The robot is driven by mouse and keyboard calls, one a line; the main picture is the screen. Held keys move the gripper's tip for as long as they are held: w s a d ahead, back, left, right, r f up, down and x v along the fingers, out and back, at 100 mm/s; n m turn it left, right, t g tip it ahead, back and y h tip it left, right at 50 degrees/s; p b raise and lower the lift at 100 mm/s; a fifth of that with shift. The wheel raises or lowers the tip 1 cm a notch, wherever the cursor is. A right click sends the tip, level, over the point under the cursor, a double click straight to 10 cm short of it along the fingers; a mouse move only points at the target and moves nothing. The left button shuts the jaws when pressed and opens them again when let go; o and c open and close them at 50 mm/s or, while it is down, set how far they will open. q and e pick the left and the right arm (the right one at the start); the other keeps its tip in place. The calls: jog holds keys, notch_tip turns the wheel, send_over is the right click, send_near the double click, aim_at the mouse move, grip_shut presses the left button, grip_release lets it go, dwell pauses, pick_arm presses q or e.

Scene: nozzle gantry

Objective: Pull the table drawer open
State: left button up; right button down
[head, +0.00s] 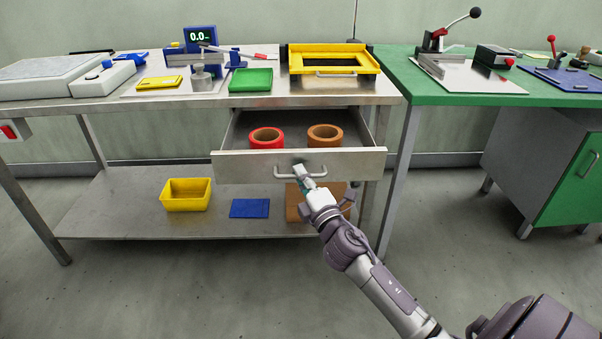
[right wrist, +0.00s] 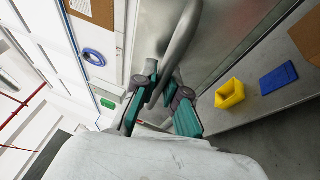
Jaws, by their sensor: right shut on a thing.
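The steel table drawer (head: 235,167) stands pulled out from under the metal table's top. Inside it a red ring (head: 266,137) and a brown ring (head: 325,136) show. Its bar handle (head: 284,175) is on the middle of the front. My right gripper (head: 303,176) is at this handle, shut on it. In the right wrist view, the teal-padded fingers of the gripper (right wrist: 162,97) are around the grey handle bar (right wrist: 181,40). The handle partly hides behind the fingers. My left gripper is in neither view.
The steel table (head: 110,104) carries a green tray (head: 251,80), a yellow frame (head: 330,60) and a scale display (head: 201,37). On its lower shelf (head: 110,205) are a yellow bin (head: 186,194) and a blue plate (head: 249,208). A green-topped bench (head: 440,88) stands right. The floor in front is clear.

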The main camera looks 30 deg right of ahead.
jog(key=c, duration=1.2)
grip_release()
jog(key=v, duration=1.2)
jog(key=shift+d+f, duration=0.1)
